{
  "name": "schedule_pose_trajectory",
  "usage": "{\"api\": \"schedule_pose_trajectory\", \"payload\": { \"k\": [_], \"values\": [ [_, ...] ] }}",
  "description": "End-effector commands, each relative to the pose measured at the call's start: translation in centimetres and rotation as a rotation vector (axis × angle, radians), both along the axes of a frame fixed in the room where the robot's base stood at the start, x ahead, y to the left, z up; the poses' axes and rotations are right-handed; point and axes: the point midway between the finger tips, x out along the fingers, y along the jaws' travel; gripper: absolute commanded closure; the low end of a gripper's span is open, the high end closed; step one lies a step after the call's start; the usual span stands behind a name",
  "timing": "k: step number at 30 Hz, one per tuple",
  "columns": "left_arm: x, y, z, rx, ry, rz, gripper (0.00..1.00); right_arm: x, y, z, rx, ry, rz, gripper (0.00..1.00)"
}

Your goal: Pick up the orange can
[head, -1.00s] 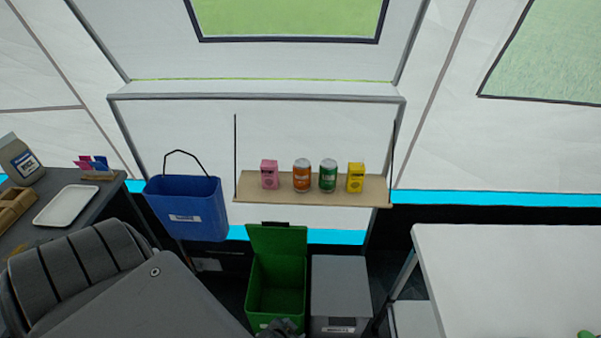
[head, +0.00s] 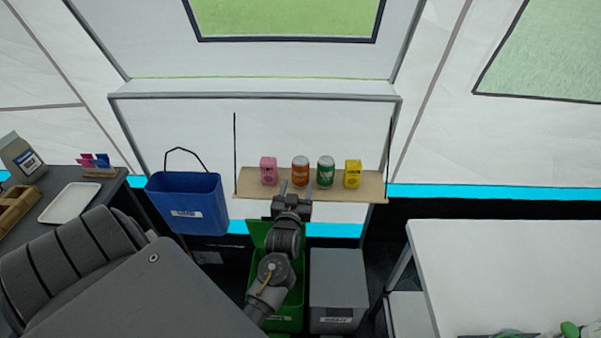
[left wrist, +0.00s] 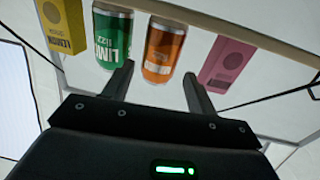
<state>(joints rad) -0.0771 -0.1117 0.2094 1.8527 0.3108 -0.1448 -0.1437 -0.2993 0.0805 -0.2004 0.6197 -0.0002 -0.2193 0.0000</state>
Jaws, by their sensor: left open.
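The orange can (head: 300,170) stands upright on a hanging wooden shelf (head: 220,188), between a pink carton (head: 268,171) and a green can (head: 325,172). My left gripper (head: 295,190) is open and empty, just in front of the shelf and slightly below the orange can. In the left wrist view, which is upside down, the orange can (left wrist: 164,50) shows between and beyond the two open fingertips (left wrist: 158,76). The green can (left wrist: 113,38) is close to one finger. My right gripper is not in view.
A yellow carton (head: 352,174) stands right of the green can. Below are a blue bin (head: 188,205), a green bin (head: 290,322) and a grey bin (head: 338,280). A white table (head: 490,270) is at right; a dark desk with a white tray (head: 69,203) is at left.

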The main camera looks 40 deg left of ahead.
Motion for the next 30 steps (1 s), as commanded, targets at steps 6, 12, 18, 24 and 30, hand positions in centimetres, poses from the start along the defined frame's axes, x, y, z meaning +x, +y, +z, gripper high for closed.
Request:
{"api": "schedule_pose_trajectory", "payload": {
  "k": [6, 12, 18, 24, 30],
  "values": [
    [3.0, 1.7, 0.2, 0.001, 0.001, 0.0, 0.43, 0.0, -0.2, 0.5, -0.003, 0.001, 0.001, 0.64],
    [3.8, 2.2, 0.1, 0.0, 0.001, -0.001, 0.43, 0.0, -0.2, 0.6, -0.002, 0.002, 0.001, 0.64],
    [5.1, 3.1, 0.5, 0.002, 0.001, -0.001, 0.43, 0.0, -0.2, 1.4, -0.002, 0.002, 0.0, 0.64],
    [7.5, 4.5, 0.5, 0.0, 0.002, -0.001, 0.43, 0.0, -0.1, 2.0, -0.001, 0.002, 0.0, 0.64],
    [8.2, 5.0, 0.4, 0.0, 0.001, -0.001, 0.43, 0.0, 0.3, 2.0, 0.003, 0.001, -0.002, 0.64]
  ]
}}
